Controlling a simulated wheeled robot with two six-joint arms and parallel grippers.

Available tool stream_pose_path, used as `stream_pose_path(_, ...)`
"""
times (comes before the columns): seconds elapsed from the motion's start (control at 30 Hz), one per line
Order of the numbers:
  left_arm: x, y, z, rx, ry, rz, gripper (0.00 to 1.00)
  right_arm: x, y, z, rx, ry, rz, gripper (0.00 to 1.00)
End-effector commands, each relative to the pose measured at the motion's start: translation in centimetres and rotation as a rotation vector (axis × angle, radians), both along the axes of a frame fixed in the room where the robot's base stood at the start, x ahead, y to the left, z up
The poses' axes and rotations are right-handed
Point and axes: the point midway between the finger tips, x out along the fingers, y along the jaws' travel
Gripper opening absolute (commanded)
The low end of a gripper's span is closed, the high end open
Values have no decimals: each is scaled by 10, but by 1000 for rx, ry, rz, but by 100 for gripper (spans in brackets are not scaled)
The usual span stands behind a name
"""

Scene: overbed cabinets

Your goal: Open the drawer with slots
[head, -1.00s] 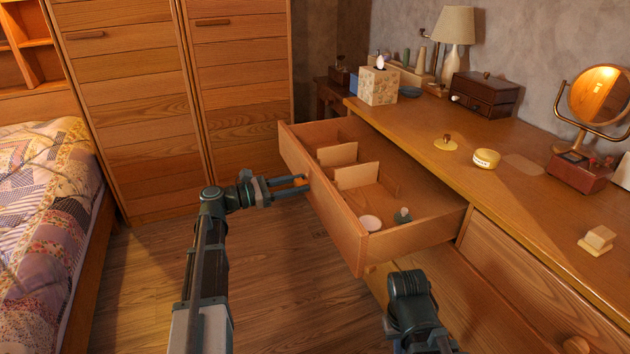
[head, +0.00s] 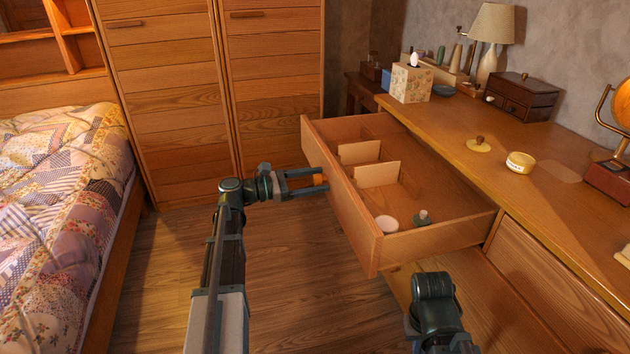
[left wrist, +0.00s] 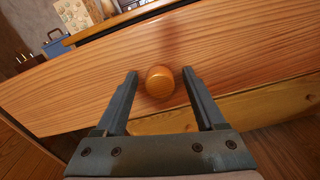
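The drawer (head: 350,200) with slots stands pulled out from the wooden dresser. Upright dividers (head: 377,174) part its inside; a pale round cup (head: 386,225) and a small green bottle (head: 422,217) sit at its near end. Its front has a round wooden knob (left wrist: 160,82). My left gripper (head: 322,180) is at the drawer front with its fingers on either side of the knob. In the left wrist view, gaps show between the knob and both fingers, so the gripper (left wrist: 160,75) is open. My right forearm shows at the bottom; its gripper is out of view.
The dresser top (head: 545,205) holds a tissue box (head: 411,82), a lamp (head: 491,35), a dark small chest (head: 522,97) and a yellow jar (head: 520,162). A bed (head: 65,200) stands left, a wardrobe (head: 165,100) behind. Floor (head: 290,270) between bed and drawer is clear.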

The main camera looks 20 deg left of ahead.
Motion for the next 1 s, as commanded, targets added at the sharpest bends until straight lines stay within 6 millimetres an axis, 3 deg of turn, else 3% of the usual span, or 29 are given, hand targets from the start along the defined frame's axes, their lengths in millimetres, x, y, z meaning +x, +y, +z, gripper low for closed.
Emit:
stream_pose_path(0.33,-8,11,0,-1,0,3,72,0,0,0,0,0,0,0)
stream_pose_path(0.73,-59,78,0,0,0,4,72,0,0,0,0,0,0,0)
stream_pose_path(1.0,-80,104,0,0,0,2,72,0,0,0,0,0,0,0)
